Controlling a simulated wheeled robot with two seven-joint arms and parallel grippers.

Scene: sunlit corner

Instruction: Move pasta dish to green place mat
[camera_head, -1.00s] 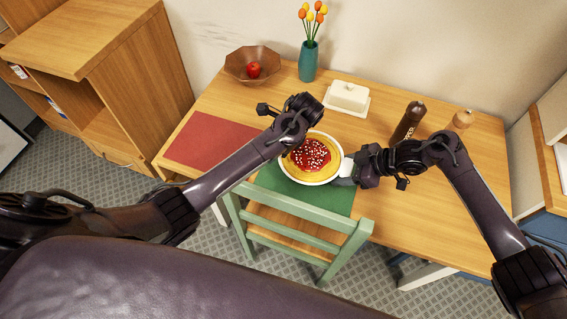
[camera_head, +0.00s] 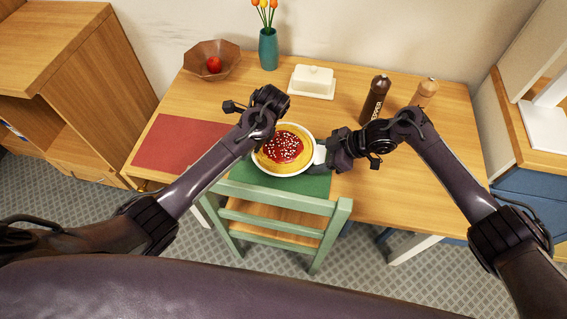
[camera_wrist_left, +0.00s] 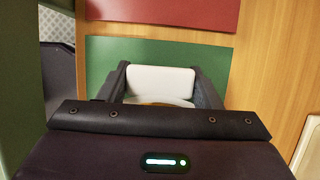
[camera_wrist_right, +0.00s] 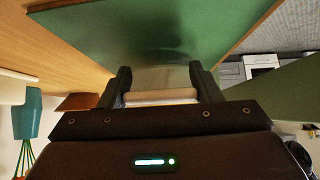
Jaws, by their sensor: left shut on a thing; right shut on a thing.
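The pasta dish (camera_head: 284,150) is a round white dish with two handles, yellow pasta, red sauce and white bits. It is over the far part of the green place mat (camera_head: 312,185); whether it touches the mat I cannot tell. My right gripper (camera_head: 323,155) is shut on the dish's right handle. In the right wrist view that handle (camera_wrist_right: 161,95) lies between the fingers. My left gripper (camera_wrist_left: 160,88) is shut on the other white handle (camera_wrist_left: 160,80). In the head view its fingers are hidden behind its own wrist at the dish's left.
A red mat (camera_head: 182,142) lies to the left. A bowl with an apple (camera_head: 212,60), a vase (camera_head: 268,48), a butter dish (camera_head: 312,82), a pepper mill (camera_head: 375,98) and another mill (camera_head: 424,92) stand farther back. A green chair (camera_head: 275,218) is at the front edge.

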